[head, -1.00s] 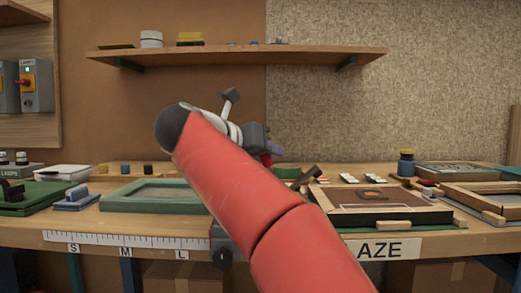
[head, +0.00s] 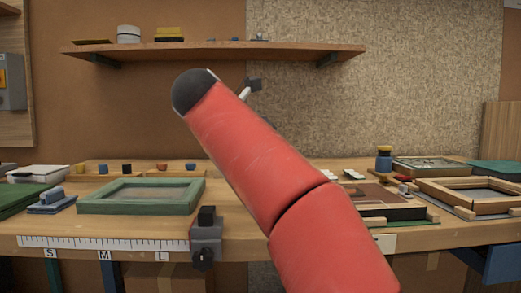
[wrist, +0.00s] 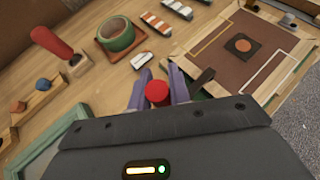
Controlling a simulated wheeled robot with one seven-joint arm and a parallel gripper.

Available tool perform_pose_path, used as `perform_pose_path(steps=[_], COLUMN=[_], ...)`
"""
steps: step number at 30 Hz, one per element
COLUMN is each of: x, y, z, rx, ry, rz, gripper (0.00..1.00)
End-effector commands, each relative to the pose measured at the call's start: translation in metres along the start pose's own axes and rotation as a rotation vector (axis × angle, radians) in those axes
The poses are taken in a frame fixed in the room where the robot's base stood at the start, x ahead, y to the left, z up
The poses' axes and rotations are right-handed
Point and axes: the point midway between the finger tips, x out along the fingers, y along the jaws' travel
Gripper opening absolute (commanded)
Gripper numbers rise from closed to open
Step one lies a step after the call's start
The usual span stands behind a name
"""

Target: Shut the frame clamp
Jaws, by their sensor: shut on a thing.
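In the wrist view, my gripper (wrist: 157,92) has its purple fingers shut on a round red knob (wrist: 156,93), which looks like the handle end of the frame clamp. A black bar (wrist: 203,80), probably the clamp's arm, stands just right of the fingers, by the left edge of a framed brown board (wrist: 241,44). The clamp's base is hidden behind my gripper. In the head view, my red arm hides the gripper and the clamp; part of the framed board (head: 385,212) shows to the right of the arm.
A green frame (head: 140,209) lies left on the bench. A grey and black device (head: 206,236) sits at its front edge. In the wrist view, a green ring-shaped dish (wrist: 118,38) and a red-handled tool (wrist: 50,42) stand nearby. A shelf (head: 215,52) hangs above.

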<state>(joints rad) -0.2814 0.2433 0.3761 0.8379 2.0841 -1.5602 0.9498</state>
Motion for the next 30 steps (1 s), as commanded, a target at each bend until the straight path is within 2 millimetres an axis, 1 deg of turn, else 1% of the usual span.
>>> perform_pose_path(steps=[5, 6, 10, 11, 20, 23, 30], x=[0.001, 0.001, 0.001, 0.001, -0.002, -0.013, -0.055], y=[0.0, 0.0, 0.0, 0.0, 0.0, 0.0, 0.001], z=[0.0, 0.0, 0.0, 0.0, 0.0, 0.001, 0.001], rx=[0.0, -0.001, -0.001, -0.001, -0.002, -0.002, -0.003], ry=[0.0, 0.0, 0.0, 0.0, -0.001, -0.001, -0.001], rz=[-0.002, -0.002, -0.002, -0.002, -0.001, 0.0, 0.003], gripper=[0.0, 0.21, 0.39, 0.41, 0.41, 0.41, 0.41])
